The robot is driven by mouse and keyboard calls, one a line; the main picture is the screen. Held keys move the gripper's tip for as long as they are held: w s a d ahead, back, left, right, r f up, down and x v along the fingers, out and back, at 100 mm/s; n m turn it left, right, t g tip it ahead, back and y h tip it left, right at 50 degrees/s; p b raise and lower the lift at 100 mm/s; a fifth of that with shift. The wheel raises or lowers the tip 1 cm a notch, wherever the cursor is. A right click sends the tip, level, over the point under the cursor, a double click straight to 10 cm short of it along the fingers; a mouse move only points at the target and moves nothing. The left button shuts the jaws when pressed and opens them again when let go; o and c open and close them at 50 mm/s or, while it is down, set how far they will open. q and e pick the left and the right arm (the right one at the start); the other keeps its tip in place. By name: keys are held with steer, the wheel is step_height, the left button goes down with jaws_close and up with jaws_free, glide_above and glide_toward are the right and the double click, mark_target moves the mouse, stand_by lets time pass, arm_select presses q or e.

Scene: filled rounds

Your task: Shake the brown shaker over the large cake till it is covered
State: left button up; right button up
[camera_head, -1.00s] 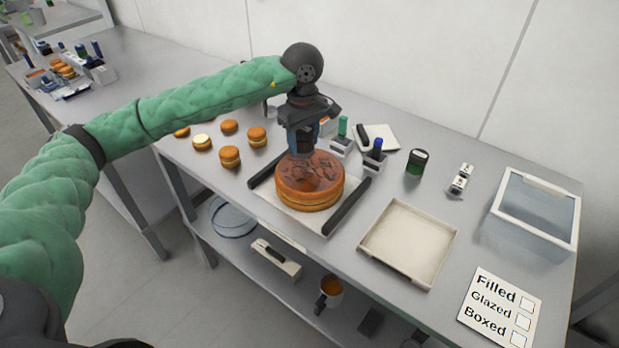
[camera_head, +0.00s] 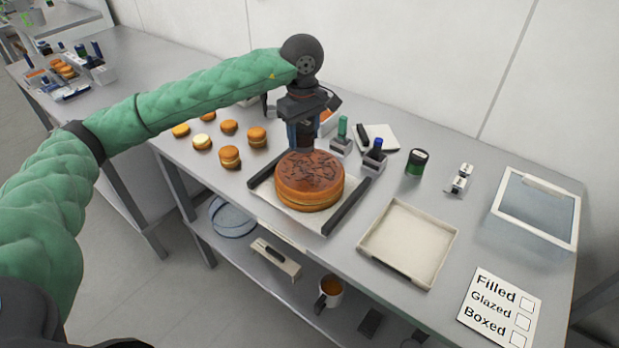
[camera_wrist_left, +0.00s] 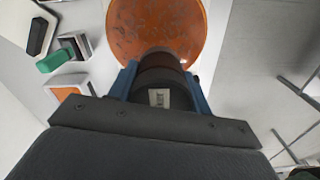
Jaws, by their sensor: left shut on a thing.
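The large cake (camera_head: 310,178) is a round two-layer cake on a white board with dark side bars. Its orange-brown top carries uneven dark brown patches, with lighter areas between them. My left gripper (camera_head: 302,136) points down at the cake's far edge. In the left wrist view its blue fingers (camera_wrist_left: 163,84) are shut on the dark brown shaker (camera_wrist_left: 160,78), which has a small pale label. The cake top (camera_wrist_left: 160,28) shows just beyond the shaker in that view. The shaker is mostly hidden in the head view. My right gripper is not in view.
Several small filled rounds (camera_head: 229,157) lie left of the cake. Green-capped (camera_head: 342,126) and blue-capped (camera_head: 377,147) bottles stand in holders behind right, near a dark green jar (camera_head: 416,161). An empty tray (camera_head: 408,242), a clear-lidded box (camera_head: 537,210) and a checklist card (camera_head: 500,308) are right.

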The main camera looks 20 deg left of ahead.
arm_select(q)
steer(key=shift+r, duration=1.6)
